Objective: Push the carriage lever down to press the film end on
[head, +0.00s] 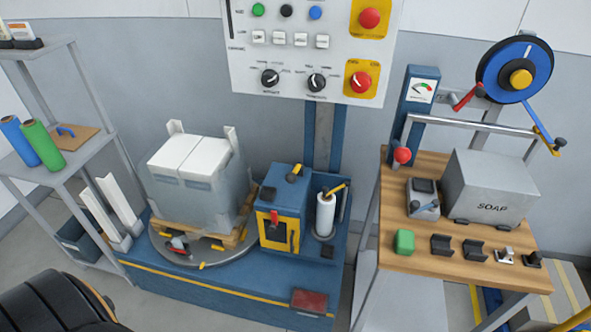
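The blue film carriage (268,197) stands on the wrapping machine's base, against the mast (323,135). It has a yellow-framed front with a red handle (274,217). A lever with a dark knob (294,173) and yellow parts sits on its top. A second yellow lever (336,189) is above the white film roll (326,214), which stands upright at the carriage's right. I cannot tell which one is the carriage lever. Boxes (188,158) wrapped in greyish film stand on a pallet (195,229) on the turntable (213,257). The film end is not distinguishable. Neither gripper is in view.
A control panel (300,55) hangs above the carriage. A wooden-topped bench (430,246) with a grey SOAP box (490,187) stands at right, a shelf rack (80,165) at left. A black rounded shape (55,305) fills the bottom left corner. Floor shows in front.

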